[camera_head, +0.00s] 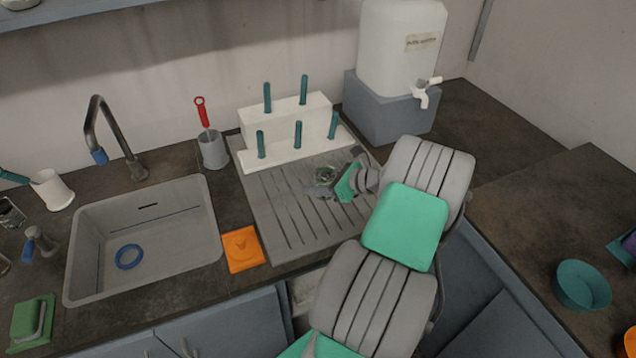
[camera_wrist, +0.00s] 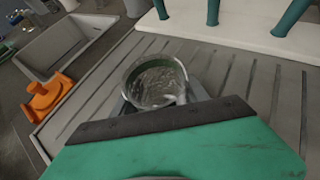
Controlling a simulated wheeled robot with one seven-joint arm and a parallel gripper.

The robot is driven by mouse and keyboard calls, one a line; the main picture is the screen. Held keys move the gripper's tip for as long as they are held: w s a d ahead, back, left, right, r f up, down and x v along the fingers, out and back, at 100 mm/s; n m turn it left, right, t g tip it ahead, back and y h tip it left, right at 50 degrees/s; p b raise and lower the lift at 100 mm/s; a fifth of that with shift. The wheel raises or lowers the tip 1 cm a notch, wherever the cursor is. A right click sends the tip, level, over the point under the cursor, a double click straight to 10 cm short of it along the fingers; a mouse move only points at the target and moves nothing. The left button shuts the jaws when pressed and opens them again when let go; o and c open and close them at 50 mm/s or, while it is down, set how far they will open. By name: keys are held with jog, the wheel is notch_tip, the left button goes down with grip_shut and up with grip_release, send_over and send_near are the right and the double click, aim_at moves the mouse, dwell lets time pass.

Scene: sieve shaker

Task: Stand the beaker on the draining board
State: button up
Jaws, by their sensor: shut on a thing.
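The beaker (camera_wrist: 155,80) is a clear round vessel with its open rim facing up in the wrist view. In the head view the beaker (camera_head: 325,176) shows small and partly hidden by my gripper (camera_head: 338,188). My gripper is shut on the beaker; in the wrist view its dark-edged green body (camera_wrist: 165,118) covers the beaker's near side. The draining board (camera_head: 290,222) is a grey ribbed panel right of the sink. The beaker is over its middle, in front of the white peg rack. The beaker's base is hidden, so I cannot tell whether it touches the board.
The white peg rack (camera_head: 288,122) with several teal pegs stands at the board's back. The sink (camera_head: 142,240) lies to the left, with an orange item (camera_head: 242,250) between. A white water container (camera_head: 400,50) stands on a grey block behind right. The board's front left is clear.

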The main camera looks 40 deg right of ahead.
jog(key=o, duration=1.5)
jog(key=shift+f, duration=0.1)
jog(key=shift+s+d+r, duration=0.1)
jog(key=shift+s+r, duration=0.05)
jog(key=shift+r, duration=0.05)
jog(key=v, duration=1.1)
jog(key=shift+s+r, duration=0.15)
jog(key=shift+s, duration=0.2)
